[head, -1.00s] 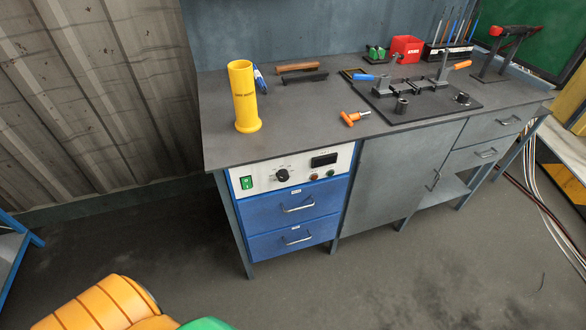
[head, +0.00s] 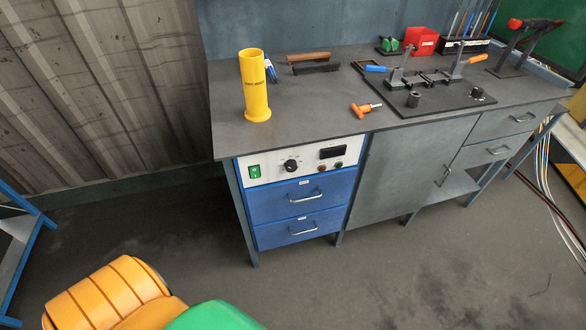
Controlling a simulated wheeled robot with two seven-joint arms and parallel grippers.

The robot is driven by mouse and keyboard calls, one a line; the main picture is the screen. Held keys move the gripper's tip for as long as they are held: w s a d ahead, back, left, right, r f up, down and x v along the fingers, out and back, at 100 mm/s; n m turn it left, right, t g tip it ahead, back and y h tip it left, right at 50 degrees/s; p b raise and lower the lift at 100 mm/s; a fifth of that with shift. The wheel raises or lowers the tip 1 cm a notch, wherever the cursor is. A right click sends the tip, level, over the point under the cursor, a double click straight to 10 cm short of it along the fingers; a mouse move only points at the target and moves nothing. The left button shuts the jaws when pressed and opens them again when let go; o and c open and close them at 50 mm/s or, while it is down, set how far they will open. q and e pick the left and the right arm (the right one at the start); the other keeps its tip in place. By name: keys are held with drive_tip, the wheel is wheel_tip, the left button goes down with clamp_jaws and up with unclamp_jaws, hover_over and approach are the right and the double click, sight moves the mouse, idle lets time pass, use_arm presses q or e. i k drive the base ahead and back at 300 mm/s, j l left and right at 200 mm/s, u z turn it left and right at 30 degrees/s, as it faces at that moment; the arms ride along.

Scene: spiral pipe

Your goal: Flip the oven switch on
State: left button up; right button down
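The oven is built into the workbench's left end, with a white control panel (head: 265,169) above two blue drawers. A green rocker switch (head: 254,171) sits at the panel's left side. It is too small to tell which way it is set. A black knob (head: 290,166), a dark display (head: 332,152) and small round buttons are to its right. An orange and green part of my arm shows at the bottom left, well short of the bench. Neither gripper is in view.
A yellow cylinder (head: 255,88) stands on the workbench (head: 310,112) above the oven. An orange-handled tool (head: 362,109), a black fixture plate (head: 440,107) and a red box (head: 420,41) lie to the right. The floor before the oven is clear. A blue frame (head: 25,235) stands at left.

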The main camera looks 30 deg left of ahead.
sight(255, 173)
drive_tip(key=u, duration=1.4)
